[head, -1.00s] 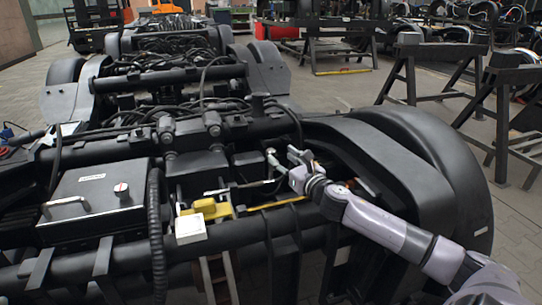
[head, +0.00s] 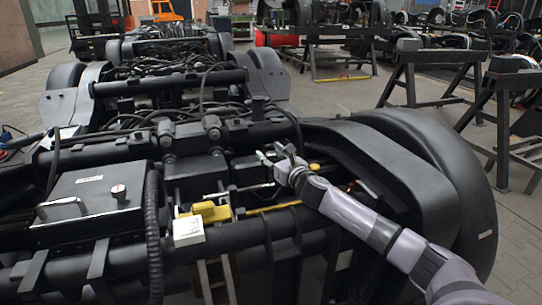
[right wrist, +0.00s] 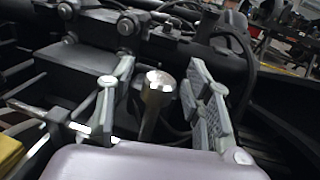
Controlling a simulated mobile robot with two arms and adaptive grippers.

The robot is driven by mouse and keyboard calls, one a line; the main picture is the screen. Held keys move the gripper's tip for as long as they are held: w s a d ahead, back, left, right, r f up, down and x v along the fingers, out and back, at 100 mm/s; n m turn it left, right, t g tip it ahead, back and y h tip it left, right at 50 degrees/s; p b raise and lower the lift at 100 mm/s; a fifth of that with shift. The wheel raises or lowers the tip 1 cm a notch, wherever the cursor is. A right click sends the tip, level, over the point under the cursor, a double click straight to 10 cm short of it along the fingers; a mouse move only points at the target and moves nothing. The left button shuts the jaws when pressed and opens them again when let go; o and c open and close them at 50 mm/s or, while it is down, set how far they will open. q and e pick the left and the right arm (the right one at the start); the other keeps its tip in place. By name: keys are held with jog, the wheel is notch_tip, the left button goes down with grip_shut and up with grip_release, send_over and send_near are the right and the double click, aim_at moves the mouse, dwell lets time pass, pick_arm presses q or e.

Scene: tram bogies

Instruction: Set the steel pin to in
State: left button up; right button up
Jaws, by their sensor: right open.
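In the right wrist view a steel pin (right wrist: 157,90) with a bright round head stands between the two fingers of my right gripper (right wrist: 158,100). The fingers are open, one on each side, with a visible gap to the pin. In the head view my right gripper (head: 272,155) is over the middle of the near bogie, its fingers pointing left and back. The pin is hard to make out there among the fingers. My left gripper is not seen.
A yellow block (head: 210,211) and a white box (head: 188,231) sit left of the gripper. A black box with a handle (head: 92,200) is further left. A dark curved frame (head: 375,155) lies right of my arm. Hoses (head: 285,115) run behind.

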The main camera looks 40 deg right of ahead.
jog(key=shift+c, duration=0.5)
grip_shut()
dwell(0.4)
